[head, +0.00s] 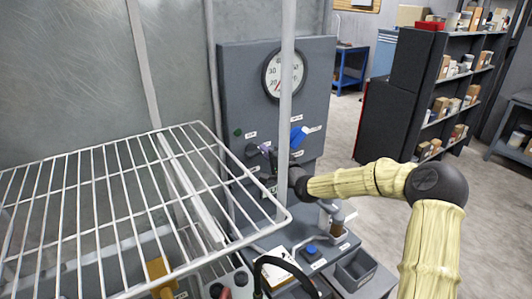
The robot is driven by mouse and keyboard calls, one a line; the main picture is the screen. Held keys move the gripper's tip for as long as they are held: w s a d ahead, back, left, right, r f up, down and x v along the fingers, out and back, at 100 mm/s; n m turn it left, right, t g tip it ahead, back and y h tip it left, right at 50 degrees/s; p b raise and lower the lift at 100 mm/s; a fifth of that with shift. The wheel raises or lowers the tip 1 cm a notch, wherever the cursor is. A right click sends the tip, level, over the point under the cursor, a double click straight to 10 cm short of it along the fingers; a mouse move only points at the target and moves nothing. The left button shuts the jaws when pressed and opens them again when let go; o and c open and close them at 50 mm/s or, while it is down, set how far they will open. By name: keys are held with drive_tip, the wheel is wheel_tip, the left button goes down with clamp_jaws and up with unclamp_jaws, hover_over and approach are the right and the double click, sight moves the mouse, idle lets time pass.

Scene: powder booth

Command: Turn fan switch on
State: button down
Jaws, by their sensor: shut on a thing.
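A grey control panel (240,85) stands upright behind a white post, with a round dial gauge (284,75) near its top. Several small white labels on it are too small to read. A blue handle (298,137) sticks out right of the post, and a small green button (238,133) sits at the left. My gripper (268,157) is at the panel's lower middle, left of the post, shut on what appears to be the fan switch. The fingers and post hide most of the switch, so its position cannot be told. My yellow-sleeved arm reaches in from the right.
A white wire rack (120,205) fills the left foreground, and the white post (287,60) stands before the panel. Below are a blue button (311,249), a dark open bin (356,268) and a black hose. Dark shelves (405,95) stand behind right; floor there is clear.

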drive_tip(key=shift+d+f+m, duration=0.1)
drive_tip(key=shift+f+m, duration=0.2)
drive_tip(key=shift+m, duration=0.6)
drive_tip(key=c, duration=1.5)
unclamp_jaws()
drive_tip(key=shift+o, duration=0.2)
drive_tip(key=b+v, duration=0.3)
drive_tip(key=v, duration=1.4)
drive_tip(key=shift+d, duration=0.2)
drive_tip(key=shift+s, duration=0.15)
